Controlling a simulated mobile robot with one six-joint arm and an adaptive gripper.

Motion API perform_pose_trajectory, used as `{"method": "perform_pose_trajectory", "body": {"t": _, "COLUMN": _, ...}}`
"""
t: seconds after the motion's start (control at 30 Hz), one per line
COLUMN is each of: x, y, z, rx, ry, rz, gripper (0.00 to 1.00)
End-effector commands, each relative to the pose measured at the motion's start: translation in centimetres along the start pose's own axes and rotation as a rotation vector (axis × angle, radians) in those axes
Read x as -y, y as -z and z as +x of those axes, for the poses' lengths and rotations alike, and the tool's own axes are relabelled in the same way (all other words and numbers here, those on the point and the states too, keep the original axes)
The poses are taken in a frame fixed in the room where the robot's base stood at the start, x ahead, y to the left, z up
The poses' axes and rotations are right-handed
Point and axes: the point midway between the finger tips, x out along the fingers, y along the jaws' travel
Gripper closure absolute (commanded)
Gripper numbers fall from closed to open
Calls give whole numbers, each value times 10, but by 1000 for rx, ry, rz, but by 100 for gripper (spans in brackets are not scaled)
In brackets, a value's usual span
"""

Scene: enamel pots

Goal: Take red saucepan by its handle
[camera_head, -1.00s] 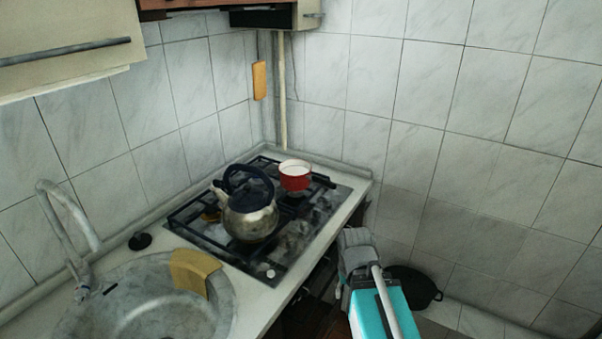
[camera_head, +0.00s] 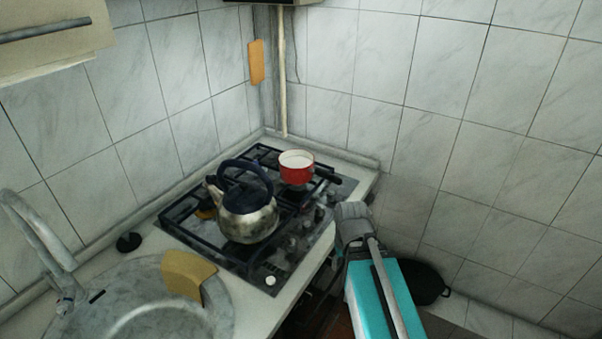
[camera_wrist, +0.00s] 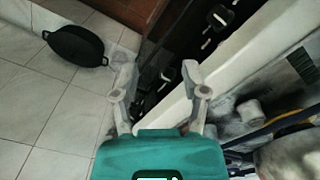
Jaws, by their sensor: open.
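The red saucepan (camera_head: 296,169) with a white inside stands on the back right of the stove (camera_head: 262,263) in the head view. Its dark handle (camera_head: 327,175) points right, toward the counter's edge. My gripper is in front of the stove's right front edge, lower in the picture than the saucepan and apart from it; its fingertips are hard to make out there. In the wrist view my gripper (camera_wrist: 158,80) shows two spread fingers with nothing between them, above the counter's front edge. The saucepan is not recognizable in the wrist view.
A steel kettle (camera_head: 247,213) with a dark handle stands on the stove left of the saucepan. A sink (camera_head: 160,325) with a yellow cloth (camera_head: 187,274) is at lower left. A black pan (camera_wrist: 75,46) lies on the tiled floor. Tiled walls close off the back and right.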

Motion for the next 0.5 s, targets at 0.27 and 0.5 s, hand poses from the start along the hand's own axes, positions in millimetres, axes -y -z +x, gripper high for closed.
{"method": "perform_pose_trajectory", "body": {"t": 0.27, "x": -1, "y": 2, "z": 1, "rx": -9, "ry": -13, "rz": -5, "gripper": 24}}
{"method": "perform_pose_trajectory", "body": {"t": 0.5, "x": -8, "y": 18, "z": 7, "rx": -88, "ry": -136, "rz": -52, "gripper": 24}}
